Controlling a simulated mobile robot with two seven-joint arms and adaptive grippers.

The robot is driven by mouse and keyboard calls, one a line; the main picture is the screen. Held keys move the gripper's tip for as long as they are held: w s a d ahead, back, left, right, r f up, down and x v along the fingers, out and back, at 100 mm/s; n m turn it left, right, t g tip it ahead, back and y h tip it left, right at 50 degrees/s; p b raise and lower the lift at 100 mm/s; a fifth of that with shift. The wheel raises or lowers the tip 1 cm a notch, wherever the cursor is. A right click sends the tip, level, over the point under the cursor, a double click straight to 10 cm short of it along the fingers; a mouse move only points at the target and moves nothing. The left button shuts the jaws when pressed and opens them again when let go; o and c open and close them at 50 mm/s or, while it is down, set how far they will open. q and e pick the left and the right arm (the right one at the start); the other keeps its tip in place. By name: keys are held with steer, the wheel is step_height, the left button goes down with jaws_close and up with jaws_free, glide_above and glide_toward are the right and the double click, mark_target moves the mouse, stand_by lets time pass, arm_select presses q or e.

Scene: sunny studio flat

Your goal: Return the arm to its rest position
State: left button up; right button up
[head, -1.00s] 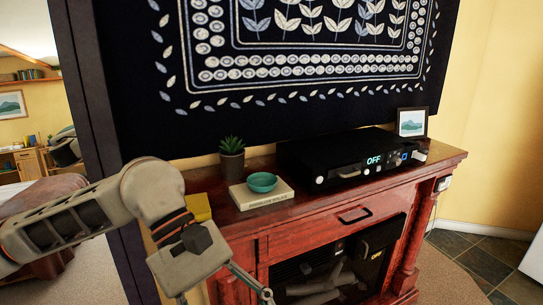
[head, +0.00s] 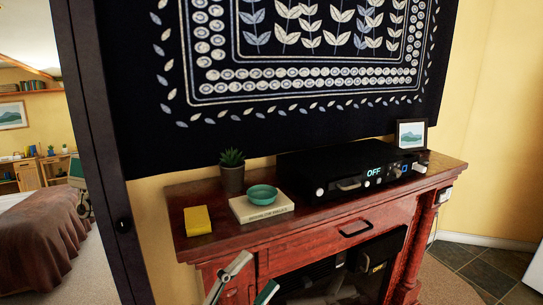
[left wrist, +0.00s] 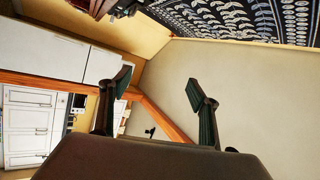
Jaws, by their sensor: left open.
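My left gripper (head: 259,273) shows at the bottom edge of the head view, in front of the red wooden fireplace cabinet (head: 290,228). Only its fingers are in that view; the rest of my left arm is out of frame. In the left wrist view the two fingers (left wrist: 159,84) stand wide apart with nothing between them. The gripper is open and empty. My right gripper is in neither view.
On the cabinet top are a yellow block (head: 197,220), a potted plant (head: 232,172), a teal bowl (head: 262,194) on a book (head: 262,208), a black device (head: 345,170) reading OFF and a framed picture (head: 410,133). A dark patterned hanging (head: 150,130) is behind.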

arm_select(q)
steer(key=s+a+f+n+y, duration=0.1)
steer(key=a+f+n+y, duration=0.25)
steer(key=f, duration=0.35)
steer(key=s+a+f+n+y, duration=0.1)
steer(key=a+f+n+y, duration=0.3)
steer(key=f, duration=0.4)
steer(key=s+a+f+n+y, duration=0.1)
steer(key=a+f+n+y, duration=0.2)
steer(key=f+n, duration=0.35)
steer(key=s+a+f+n+g+y, duration=0.1)
steer(key=s+a+f+n+g, duration=0.1)
steer(key=s+f, duration=0.4)
steer(key=s+a+f+n+g+y, duration=0.2)
steer(key=s+f, duration=0.4)
steer(key=f, duration=0.4)
steer(key=shift+a+f+n+g, duration=0.2)
steer(key=shift+a+n+g, duration=0.5)
steer(key=shift+a, duration=0.45)
steer(key=shift+y, duration=0.25)
